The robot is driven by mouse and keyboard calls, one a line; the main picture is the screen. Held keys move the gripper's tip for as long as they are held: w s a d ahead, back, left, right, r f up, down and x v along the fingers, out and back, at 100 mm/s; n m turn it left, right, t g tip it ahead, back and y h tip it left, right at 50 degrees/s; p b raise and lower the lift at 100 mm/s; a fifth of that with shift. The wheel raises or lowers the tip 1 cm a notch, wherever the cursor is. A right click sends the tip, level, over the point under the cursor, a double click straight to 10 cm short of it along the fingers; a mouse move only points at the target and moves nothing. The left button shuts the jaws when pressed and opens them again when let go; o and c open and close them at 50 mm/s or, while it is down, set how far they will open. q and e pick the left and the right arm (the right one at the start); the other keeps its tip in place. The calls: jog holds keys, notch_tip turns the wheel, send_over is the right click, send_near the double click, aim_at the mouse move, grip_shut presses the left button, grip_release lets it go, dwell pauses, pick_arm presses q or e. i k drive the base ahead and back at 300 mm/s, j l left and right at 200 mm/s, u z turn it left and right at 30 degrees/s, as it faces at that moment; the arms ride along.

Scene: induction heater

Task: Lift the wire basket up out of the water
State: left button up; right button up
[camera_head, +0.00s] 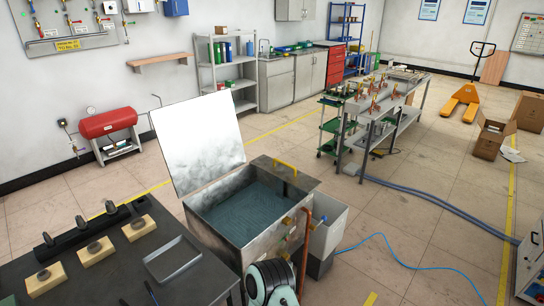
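An open metal tank (206,238) stands at the centre, its pale lid (198,145) raised at the back left. Dark blue-green water fills it. A fine mesh pattern, which looks like the wire basket (243,212), shows under the water surface. A yellow handle (286,165) stands above the tank's far right rim, with a dark upright part beside it. I cannot tell how it joins the basket. Neither of my grippers is in view. A white and dark rounded part at the bottom centre looks like part of my arm.
A dark table (115,272) at the lower left holds several tan blocks and a shallow metal tray (171,259). A copper-coloured pipe (304,250) and a grey box (329,228) stand at the tank's right side. A blue hose (405,262) crosses the floor. Floor right of the tank is mostly open.

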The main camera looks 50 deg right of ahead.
aim_at(283, 172)
jog(key=k+l+u, duration=0.2)
jog(key=l, duration=0.35)
jog(key=l+u, duration=0.2)
jog(key=l, duration=0.3)
jog(key=k+l, duration=0.1)
jog(key=l, duration=0.35)
jog(key=k+l+u, duration=0.1)
jog(key=l, duration=0.3)
jog(key=k+l, duration=0.15)
jog(key=l, duration=0.3)
jog(key=k+l, duration=0.1)
jog(key=l, duration=0.3)
jog(key=k+l+u, duration=0.1)
jog(key=l, duration=0.35)
